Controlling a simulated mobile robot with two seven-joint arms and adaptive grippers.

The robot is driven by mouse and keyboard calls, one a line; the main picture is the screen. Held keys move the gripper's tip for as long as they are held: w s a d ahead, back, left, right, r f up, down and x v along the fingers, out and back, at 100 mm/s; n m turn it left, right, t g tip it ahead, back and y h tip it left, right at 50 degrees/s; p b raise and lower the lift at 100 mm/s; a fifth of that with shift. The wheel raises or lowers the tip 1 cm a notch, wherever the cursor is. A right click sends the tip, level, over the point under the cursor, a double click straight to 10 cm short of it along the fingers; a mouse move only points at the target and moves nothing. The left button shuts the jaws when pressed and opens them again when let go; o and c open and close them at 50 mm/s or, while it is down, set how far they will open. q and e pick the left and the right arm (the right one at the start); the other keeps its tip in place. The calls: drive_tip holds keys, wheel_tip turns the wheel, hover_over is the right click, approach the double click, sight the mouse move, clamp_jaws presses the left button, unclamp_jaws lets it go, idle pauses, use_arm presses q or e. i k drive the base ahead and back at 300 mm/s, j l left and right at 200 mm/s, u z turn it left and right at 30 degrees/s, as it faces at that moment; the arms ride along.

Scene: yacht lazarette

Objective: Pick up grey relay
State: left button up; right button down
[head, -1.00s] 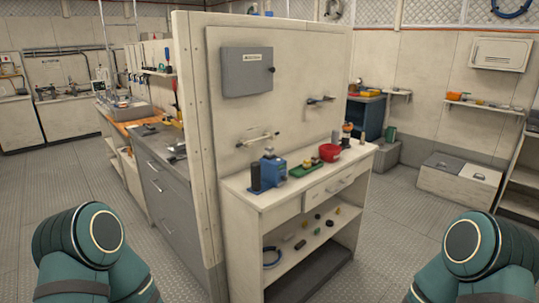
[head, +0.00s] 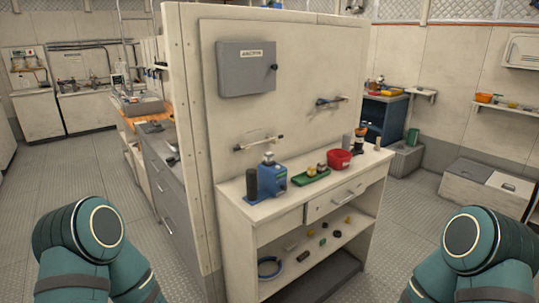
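I cannot make out the grey relay for sure. Several small parts, some dark, some yellow and one greyish (head: 291,246), lie on the lower shelf (head: 330,246) of the white workbench, too small to name. On the bench top (head: 262,208) is a green tray (head: 311,178) with small yellowish pieces on it. My two teal arms show at the lower left and lower right corners, short of the bench. Neither gripper is in the frame.
The bench also holds a blue device (head: 273,178), a black cylinder (head: 251,184) and a red bowl (head: 339,159). A blue cable coil (head: 269,267) lies on the shelf. A partition panel (head: 225,115) rises behind.

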sight(268, 157)
drive_tip(key=i+l+u, duration=0.25)
drive_tip(key=i+l, duration=0.2)
drive_tip(key=l, duration=0.25)
drive_tip(key=i+l+u, duration=0.1)
drive_tip(key=l, duration=0.25)
drive_tip(key=i+l+u, duration=0.1)
drive_tip(key=i+l, duration=0.15)
drive_tip(key=i+l+u, duration=0.15)
drive_tip(key=l, duration=0.35)
